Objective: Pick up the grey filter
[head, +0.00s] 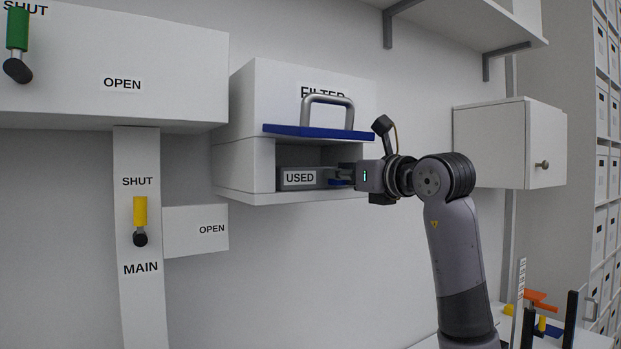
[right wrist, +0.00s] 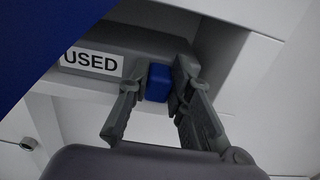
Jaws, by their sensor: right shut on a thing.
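The grey filter (head: 325,172) with a "USED" label sits inside the open slot of the white "FILTER" housing (head: 258,95) on the wall. In the right wrist view the filter (right wrist: 130,42) shows its label and a blue grip block (right wrist: 157,84) on its front. My right gripper (head: 346,179) is at the slot's front right, with its fingers on either side of the blue block, shut on it. The blue flap (head: 300,131) with a metal handle stands out above the slot. My left gripper is not in view.
Valve panels with a green lever (head: 17,29) and a yellow lever (head: 139,210) are at the left. A white cabinet (head: 490,145) hangs right of the housing, under a shelf (head: 460,38). Coloured items lie on a low surface at the bottom right.

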